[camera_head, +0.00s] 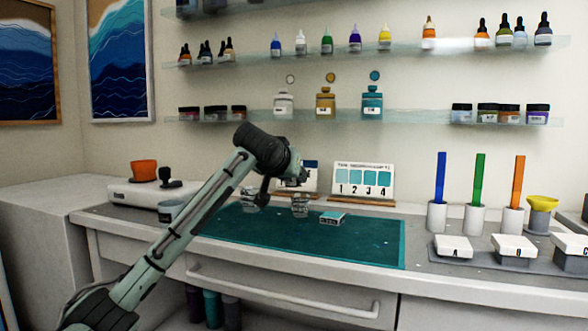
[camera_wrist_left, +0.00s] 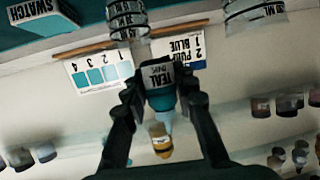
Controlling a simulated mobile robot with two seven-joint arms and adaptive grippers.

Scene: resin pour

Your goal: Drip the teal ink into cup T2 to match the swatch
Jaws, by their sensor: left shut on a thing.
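My left gripper (camera_head: 286,183) hangs over the back of the teal mat (camera_head: 370,248). In the left wrist view, which is upside down, the gripper (camera_wrist_left: 159,76) is shut on the teal ink bottle (camera_wrist_left: 160,97), upright with its nozzle up. Two clear ribbed cups stand on the mat: the right cup (camera_head: 300,207) is close below the gripper, the left cup (camera_head: 251,204) beyond its left side. The right cup (camera_wrist_left: 128,22) and left cup (camera_wrist_left: 254,12) also show at the wrist; their labels are hard to read. The swatch card (camera_head: 363,179) stands behind, numbered 1 to 4.
A pour card (camera_wrist_left: 180,46) stands behind the gripper. The mat's front is clear.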

